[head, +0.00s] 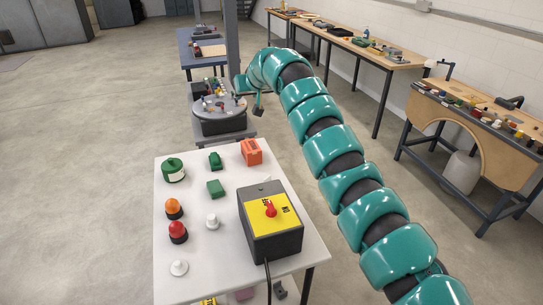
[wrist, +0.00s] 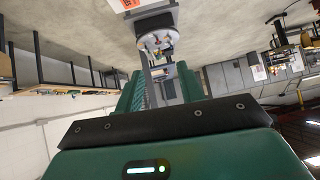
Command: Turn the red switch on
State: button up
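The box sits at the right front of the white table. My teal arm arches up from the lower right. My gripper (head: 257,106) is at its far end, beyond the back of the white table and well away from the switch. In the wrist view my gripper's fingers (wrist: 163,88) stand apart with nothing between them.
The white table (head: 222,262) also holds an orange-red block (head: 251,152), a green round container (head: 174,171), green blocks, orange and red domed buttons and white knobs. A black cable runs from the box. A round grey turntable (head: 220,107) stands behind. Workbenches line the right wall.

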jog(key=s+d+f+g+h, duration=0.2)
jog(key=s+d+f+g, duration=0.15)
jog(key=s+f, duration=0.4)
jog(key=g+h, duration=0.2)
jog(key=g, duration=0.4)
send_over(271, 206)
notch_tip(271, 206, down, 6)
notch_tip(271, 206, down, 17)
jog(key=p, duration=0.5)
jog(key=shift+s+f+p, duration=0.1)
jog(key=shift+f+p, duration=0.05)
jog(key=shift+p, duration=0.15)
grip_shut()
